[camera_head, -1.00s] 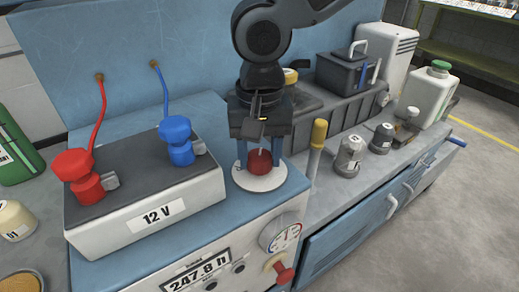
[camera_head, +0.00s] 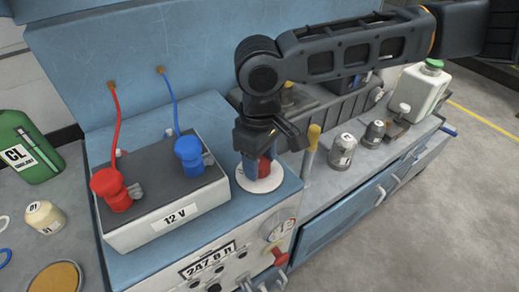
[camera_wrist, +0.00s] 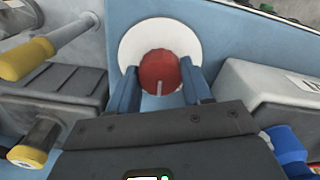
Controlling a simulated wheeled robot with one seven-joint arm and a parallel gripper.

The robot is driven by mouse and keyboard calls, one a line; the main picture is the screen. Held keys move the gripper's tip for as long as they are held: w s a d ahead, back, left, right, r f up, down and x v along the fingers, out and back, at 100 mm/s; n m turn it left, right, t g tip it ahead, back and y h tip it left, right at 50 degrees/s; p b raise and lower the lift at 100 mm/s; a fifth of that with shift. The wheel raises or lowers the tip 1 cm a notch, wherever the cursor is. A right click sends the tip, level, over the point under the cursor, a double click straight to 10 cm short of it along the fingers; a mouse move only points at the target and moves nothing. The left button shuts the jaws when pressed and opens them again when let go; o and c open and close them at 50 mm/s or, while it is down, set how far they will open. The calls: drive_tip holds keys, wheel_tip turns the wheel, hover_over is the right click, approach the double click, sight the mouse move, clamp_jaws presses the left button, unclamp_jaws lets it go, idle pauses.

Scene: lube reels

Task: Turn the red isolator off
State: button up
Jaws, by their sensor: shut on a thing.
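The red isolator (camera_head: 264,167) is a round red knob on a white disc (camera_head: 262,187) on top of the blue cabinet. In the wrist view the knob (camera_wrist: 160,72) shows a pale pointer line on its lower side, toward my gripper's palm. My gripper (camera_head: 258,170) points down over it. Its two blue fingers stand on either side of the knob and are shut on it, as the wrist view (camera_wrist: 160,85) also shows. In the head view the fingers and the wrist hide part of the knob.
A 12 V battery box (camera_head: 170,217) with red (camera_head: 110,188) and blue (camera_head: 190,155) clamps stands left of the isolator. A yellow-topped lever (camera_head: 311,137) rises close on the right. Metal canisters (camera_head: 342,151) stand on the bench beyond. A gauge (camera_head: 281,232) is on the front panel.

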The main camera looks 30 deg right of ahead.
sight(260, 162)
drive_tip(key=n+p, duration=0.1)
drive_tip(key=n, duration=0.2)
drive_tip(key=shift+s+n, duration=0.1)
drive_tip(key=shift+n, duration=0.2)
drive_tip(key=shift+f+n+p, duration=0.1)
drive_tip(key=shift+n+p, duration=0.6)
drive_tip(key=shift+n, duration=1.3)
drive_tip(key=o, duration=1)
drive_tip(key=shift+o, duration=0.2)
drive_tip(key=shift+r, duration=3.95)
